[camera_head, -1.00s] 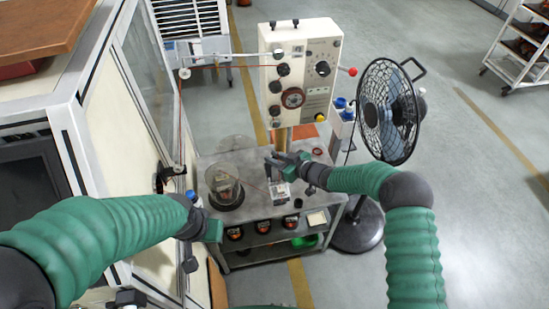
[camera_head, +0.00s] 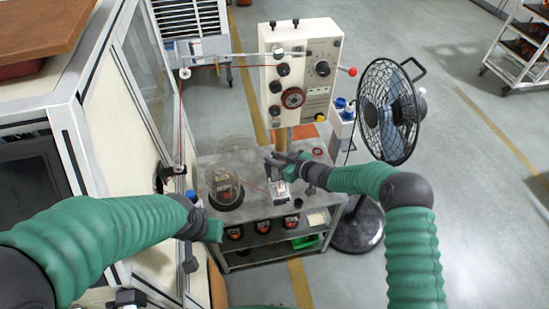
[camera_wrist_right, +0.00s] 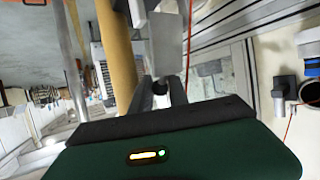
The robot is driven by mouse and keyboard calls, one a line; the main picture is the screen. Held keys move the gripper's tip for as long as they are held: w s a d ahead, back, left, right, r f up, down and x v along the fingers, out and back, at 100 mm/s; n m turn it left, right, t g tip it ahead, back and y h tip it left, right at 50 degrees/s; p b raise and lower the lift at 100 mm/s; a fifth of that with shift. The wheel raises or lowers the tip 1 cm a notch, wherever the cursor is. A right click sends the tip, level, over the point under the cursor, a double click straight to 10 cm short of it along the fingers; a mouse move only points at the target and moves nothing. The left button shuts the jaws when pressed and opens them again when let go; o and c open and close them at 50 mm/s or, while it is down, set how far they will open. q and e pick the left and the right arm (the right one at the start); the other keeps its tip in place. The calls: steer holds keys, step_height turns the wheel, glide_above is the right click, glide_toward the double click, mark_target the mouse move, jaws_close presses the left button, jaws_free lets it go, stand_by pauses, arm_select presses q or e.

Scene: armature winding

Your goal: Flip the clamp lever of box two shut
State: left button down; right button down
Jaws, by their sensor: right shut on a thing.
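A small metal box (camera_head: 280,190) stands on the workbench (camera_head: 255,205) in the head view, with a thin red wire reaching it from the left. I take it as the clamp box. My right gripper (camera_head: 270,162) is at its upper edge, shut on a small part that I take as the clamp lever. The lever is mostly hidden by the fingers. In the right wrist view the dark fingers (camera_wrist_right: 168,92) close in front of a grey metal piece (camera_wrist_right: 165,45). My left gripper (camera_head: 213,230) hangs left of the bench, away from the box; its fingers are not clear.
A winding machine panel (camera_head: 303,75) with knobs stands behind the bench. A black fan (camera_head: 388,110) is close to my right arm. A round winding head (camera_head: 226,192) sits left of the box. Dark parts (camera_head: 263,226) lie on the shelf below.

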mark_target(277, 176)
steer(key=shift+d+b, duration=0.1)
steer(key=shift+b, duration=0.3)
steer(key=s+n+t+y+b, duration=0.1)
steer(key=s+t+b, duration=0.1)
steer(key=b, duration=0.5)
steer(key=s+d+n+t+y+b, duration=0.1)
steer(key=s+t+y+b, duration=0.1)
steer(key=b, duration=0.5)
steer(key=shift+d+r+n, duration=0.1)
steer(key=shift+r+n, duration=0.05)
steer(key=shift+n, duration=0.15)
steer(key=shift+s+d+r+n+y+b, duration=0.1)
steer(key=shift+s+r+n+y+b, duration=0.3)
steer(key=shift+b, duration=0.75)
steer(key=shift+w, duration=0.15)
steer(key=c, duration=1.6)
jaws_free()
steer(key=shift+f, duration=0.1)
steer(key=shift+o, duration=0.2)
steer(key=b+v, duration=0.1)
steer(key=v, duration=1.6)
steer(key=shift+f, duration=0.35)
